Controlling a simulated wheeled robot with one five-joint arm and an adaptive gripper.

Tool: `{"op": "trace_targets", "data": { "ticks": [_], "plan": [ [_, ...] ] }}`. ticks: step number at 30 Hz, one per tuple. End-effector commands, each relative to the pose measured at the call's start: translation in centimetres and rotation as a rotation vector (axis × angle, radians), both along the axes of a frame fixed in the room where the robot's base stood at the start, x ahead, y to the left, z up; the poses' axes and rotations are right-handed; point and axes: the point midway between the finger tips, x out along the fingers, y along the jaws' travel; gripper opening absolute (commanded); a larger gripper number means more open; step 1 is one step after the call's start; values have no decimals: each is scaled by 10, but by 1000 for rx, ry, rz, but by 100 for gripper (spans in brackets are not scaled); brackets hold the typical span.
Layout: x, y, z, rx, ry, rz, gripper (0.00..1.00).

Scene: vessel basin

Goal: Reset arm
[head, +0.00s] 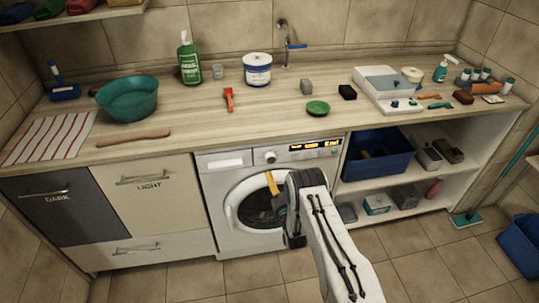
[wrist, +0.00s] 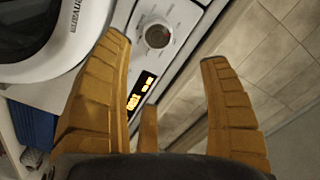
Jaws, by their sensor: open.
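My gripper (head: 273,186) is in front of the washing machine (head: 213,185) in the head view, and one orange finger shows beyond the dark wrist. In the wrist view my gripper (wrist: 166,52) has its orange fingers spread apart with nothing between them. Behind them are the machine's control panel, with a round knob (wrist: 157,36) and a lit display (wrist: 140,92), and part of the round door (wrist: 45,35). My arm reaches up from the bottom of the head view and hides part of the machine's front. I cannot tell how far the fingertips are from it.
The wooden counter (head: 200,115) above holds a teal basin (head: 128,100), a green bottle (head: 189,60), a white tub (head: 257,70) and a green dish (head: 317,108). A blue bin (head: 378,165) sits on the shelf at right. Tiled floor (head: 430,260) is open in front.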

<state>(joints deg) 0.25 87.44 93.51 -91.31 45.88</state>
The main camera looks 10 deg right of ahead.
Motion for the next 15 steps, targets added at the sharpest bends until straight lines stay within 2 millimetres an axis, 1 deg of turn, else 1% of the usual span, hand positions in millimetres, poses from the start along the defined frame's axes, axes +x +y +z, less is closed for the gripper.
{"op": "trace_targets", "data": {
  "ticks": [5,8,11,14,15],
  "plan": [
    [0,0,0,-7,0,0,71],
    [0,0,-3,-55,12,1,71],
    [-1,0,-26,-120,112,7,71],
    [-8,0,-61,-190,263,24,71],
    [-13,0,-78,-220,334,36,71]
  ]
}}
